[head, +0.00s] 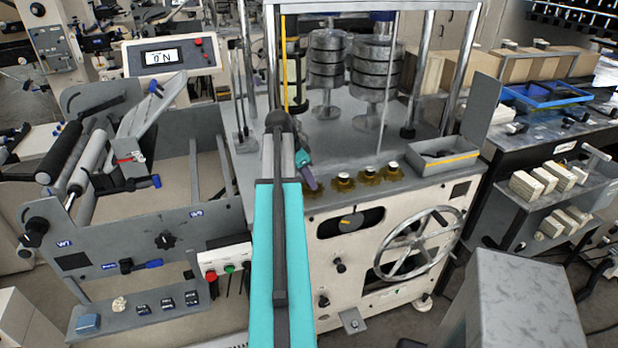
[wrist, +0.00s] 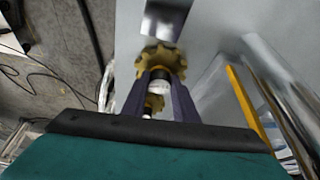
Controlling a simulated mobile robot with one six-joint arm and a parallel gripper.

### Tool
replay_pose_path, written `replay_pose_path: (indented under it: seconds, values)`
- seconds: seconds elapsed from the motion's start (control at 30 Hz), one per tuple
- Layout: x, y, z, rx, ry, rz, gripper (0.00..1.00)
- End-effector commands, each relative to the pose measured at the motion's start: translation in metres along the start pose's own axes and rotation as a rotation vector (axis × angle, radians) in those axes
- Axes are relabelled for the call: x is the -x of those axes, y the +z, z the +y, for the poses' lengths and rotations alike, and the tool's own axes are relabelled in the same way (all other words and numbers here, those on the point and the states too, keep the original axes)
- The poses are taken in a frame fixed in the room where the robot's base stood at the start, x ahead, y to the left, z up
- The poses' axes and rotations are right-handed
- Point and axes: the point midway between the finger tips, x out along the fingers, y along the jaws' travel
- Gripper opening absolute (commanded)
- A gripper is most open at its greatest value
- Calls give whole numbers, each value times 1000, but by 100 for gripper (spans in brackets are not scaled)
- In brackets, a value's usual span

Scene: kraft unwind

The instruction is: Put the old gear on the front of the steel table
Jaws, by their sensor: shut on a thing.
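Several brass-coloured gears with light hubs stand in a row along the front edge of the steel table top (head: 285,148); one is the second gear (head: 343,182) in the head view. My gripper (head: 314,184) is at the left end of this row, its purple fingers pointing down. It is shut on a toothed gear (wrist: 162,62), which shows at the fingertips in the wrist view with a white hub below it. A second gear (wrist: 153,103) shows between the fingers. The fingers partly hide the leftmost gear in the head view. I cannot tell whether the held gear touches the table.
A grey tray (head: 443,158) with a yellow strip sits right of the gears. Stacked metal rolls (head: 327,60) on spindles stand behind, between upright posts. A handwheel (head: 418,243) is on the machine's front. The steel top between the gears and rolls is mostly clear.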

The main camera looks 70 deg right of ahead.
Motion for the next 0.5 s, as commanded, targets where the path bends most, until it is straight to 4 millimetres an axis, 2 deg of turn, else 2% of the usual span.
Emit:
replay_pose_path:
  seconds: [0.5]
  values:
    - [-5, 2, 0, 0, -1, 1, 0]
